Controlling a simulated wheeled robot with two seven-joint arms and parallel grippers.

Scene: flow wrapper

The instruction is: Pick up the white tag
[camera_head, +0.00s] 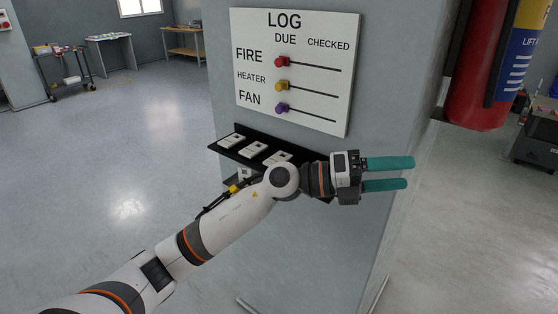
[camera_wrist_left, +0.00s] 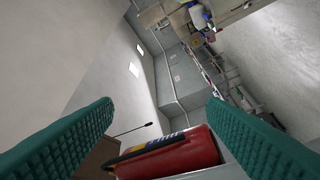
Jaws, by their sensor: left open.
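Several white tags, each with a dark mark, sit on a black shelf (camera_head: 228,150) below the log board in the head view. The left tag (camera_head: 232,140), the middle tag (camera_head: 254,149) and the right tag (camera_head: 277,158) show on its top. My left gripper (camera_head: 408,173) has two teal fingers, open and with nothing between them. It is to the right of the shelf and points right, away from the tags. My left arm covers the shelf's right part. In the left wrist view the open fingers (camera_wrist_left: 160,133) show, and no tag does. My right gripper is not in view.
A white log board (camera_head: 312,110) with red, yellow and purple sliders hangs on the grey pillar above the shelf. A red cylinder (camera_head: 484,85) hangs at the upper right. A cart (camera_head: 66,72) and tables stand far left. The floor between is clear.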

